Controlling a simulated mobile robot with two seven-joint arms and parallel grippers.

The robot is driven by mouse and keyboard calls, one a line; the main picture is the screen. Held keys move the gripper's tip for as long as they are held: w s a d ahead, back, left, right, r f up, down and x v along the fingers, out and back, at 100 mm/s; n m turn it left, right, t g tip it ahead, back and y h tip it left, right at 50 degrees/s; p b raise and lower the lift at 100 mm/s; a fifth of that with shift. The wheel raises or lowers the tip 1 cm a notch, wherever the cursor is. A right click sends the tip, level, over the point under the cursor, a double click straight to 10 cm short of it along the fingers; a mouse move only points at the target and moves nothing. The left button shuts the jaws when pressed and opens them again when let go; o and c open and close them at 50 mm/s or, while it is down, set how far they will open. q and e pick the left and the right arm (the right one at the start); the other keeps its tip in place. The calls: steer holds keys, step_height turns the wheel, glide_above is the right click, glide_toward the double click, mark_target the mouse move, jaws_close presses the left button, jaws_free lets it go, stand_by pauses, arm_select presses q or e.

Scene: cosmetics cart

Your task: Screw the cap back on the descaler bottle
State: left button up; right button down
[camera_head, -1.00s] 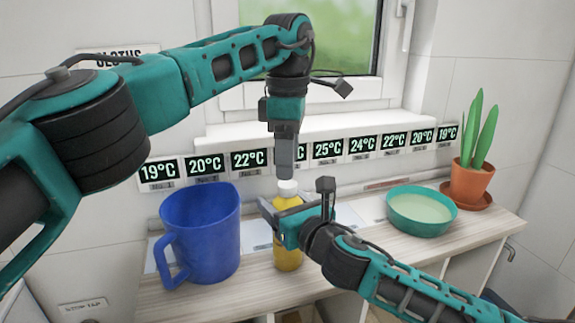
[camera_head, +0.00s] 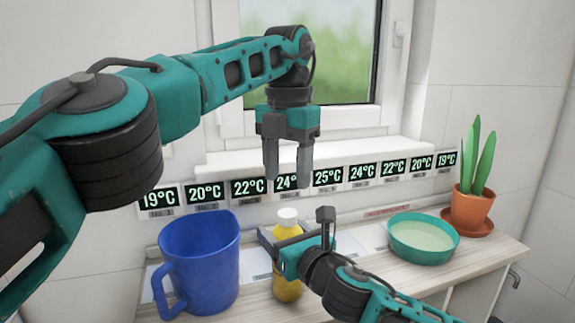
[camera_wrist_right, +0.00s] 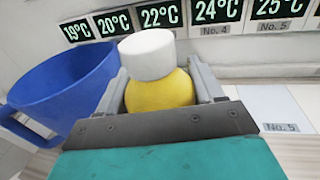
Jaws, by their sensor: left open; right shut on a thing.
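The yellow descaler bottle (camera_head: 287,287) stands upright on the wooden counter. Its white cap (camera_head: 287,216) sits on top of the neck; I cannot tell how tight it is. My right gripper (camera_head: 283,240) is shut around the bottle's upper body. In the right wrist view the yellow shoulder (camera_wrist_right: 160,93) shows between the two fingers, with the white cap (camera_wrist_right: 147,55) above it, looking slightly tilted. My left gripper (camera_head: 287,180) is open and empty, pointing down above the cap, clear of it.
A blue jug (camera_head: 200,262) stands close left of the bottle. A teal bowl (camera_head: 424,250) and a potted plant (camera_head: 470,207) stand to the right. A row of temperature displays (camera_head: 327,177) lines the wall behind, under the window.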

mark_target(287, 213)
arm_select(q)
steer(key=shift+r+n, duration=0.25)
steer(key=shift+n, duration=0.45)
steer(key=shift+f, duration=0.1)
steer(key=shift+f, duration=3.95)
jaws_close()
steer(key=shift+o, duration=0.8)
jaws_free()
steer(key=shift+r, duration=3.8)
